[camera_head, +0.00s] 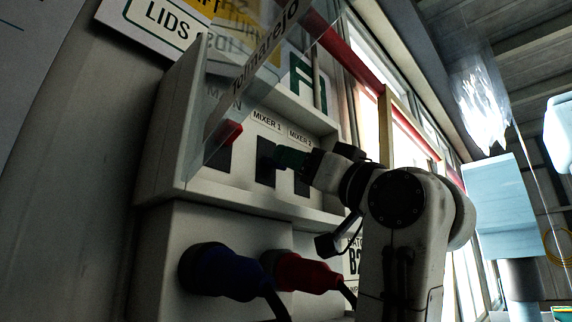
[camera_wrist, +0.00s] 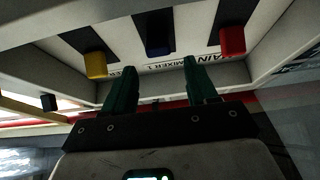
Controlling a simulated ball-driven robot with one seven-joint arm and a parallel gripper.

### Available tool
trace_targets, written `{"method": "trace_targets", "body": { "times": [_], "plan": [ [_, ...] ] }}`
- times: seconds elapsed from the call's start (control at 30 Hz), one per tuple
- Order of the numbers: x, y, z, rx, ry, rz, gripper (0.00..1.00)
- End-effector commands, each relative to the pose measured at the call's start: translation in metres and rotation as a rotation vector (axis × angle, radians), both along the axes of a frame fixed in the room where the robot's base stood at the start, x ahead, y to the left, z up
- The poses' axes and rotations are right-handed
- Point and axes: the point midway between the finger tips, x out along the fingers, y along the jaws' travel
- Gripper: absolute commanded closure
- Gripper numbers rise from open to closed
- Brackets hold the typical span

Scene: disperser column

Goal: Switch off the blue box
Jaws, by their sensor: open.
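A small blue box-shaped switch (camera_wrist: 158,50) sits on a dark plate between a yellow switch (camera_wrist: 95,65) and a red switch (camera_wrist: 232,41) in the wrist view. The nearby label reads MIXER 1, upside down there. My gripper (camera_wrist: 163,66) is open and empty, with its green fingers pointing at the blue switch, one to each side in the picture. I cannot tell the remaining gap. In the head view my gripper (camera_head: 282,157) is at the panel by the MIXER 1 plate, and the blue switch is not visible. The red switch also shows there (camera_head: 228,132).
A pale panel housing (camera_head: 160,180) with raised side walls surrounds the switches. A clear printed cover (camera_head: 262,60) stands out in front of its upper left. A blue plug (camera_head: 222,272) and a red plug (camera_head: 300,272) stick out below. Open room lies to the right.

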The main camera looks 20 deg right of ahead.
Motion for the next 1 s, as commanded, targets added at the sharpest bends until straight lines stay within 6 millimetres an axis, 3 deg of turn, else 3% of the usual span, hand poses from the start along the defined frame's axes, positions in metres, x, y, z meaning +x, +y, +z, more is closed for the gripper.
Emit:
{"method": "trace_targets", "body": {
  "times": [0.1,0.33,1.0],
  "plan": [
    [-0.018,-0.008,-0.017,0.001,-0.001,-0.002,0.43],
    [-0.041,-0.017,-0.03,0.0,0.0,0.0,0.43],
    [-0.046,-0.019,-0.032,0.0,0.001,0.0,0.43]
  ]
}}
